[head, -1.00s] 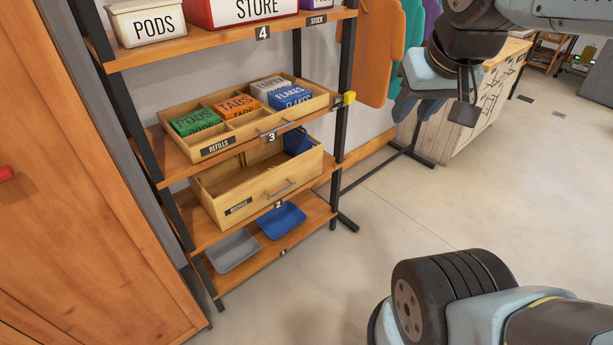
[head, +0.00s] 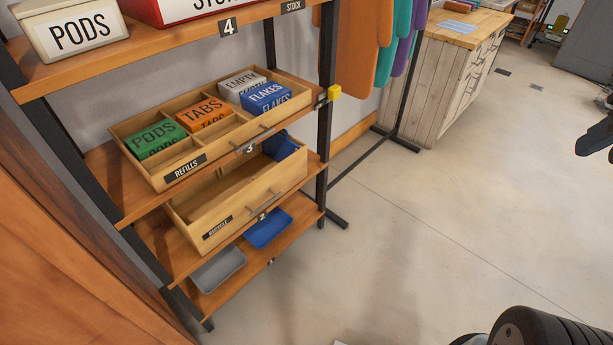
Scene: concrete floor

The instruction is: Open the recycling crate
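The recycling crate (head: 218,231) is a light wooden drawer-like box on shelf 2, with a label that seems to read RECYCLE and a metal bar handle on its front. It sticks out past the shelf edge, and its inside shows from above. A blue item (head: 281,146) sits at its far right end. The REFILLS drawer above hides part of its back. My gripper (head: 594,138) is only partly in view as a dark shape at the right edge, far from the crate. Its fingers cannot be made out.
The REFILLS drawer (head: 187,165) on shelf 3 is also out, holding PODS, TABS, EMPTY and FLAKES boxes. Grey (head: 218,270) and blue (head: 268,228) trays lie on the bottom shelf. A garment rack's foot (head: 336,218) stands right of the shelves. The floor (head: 400,260) in front is clear.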

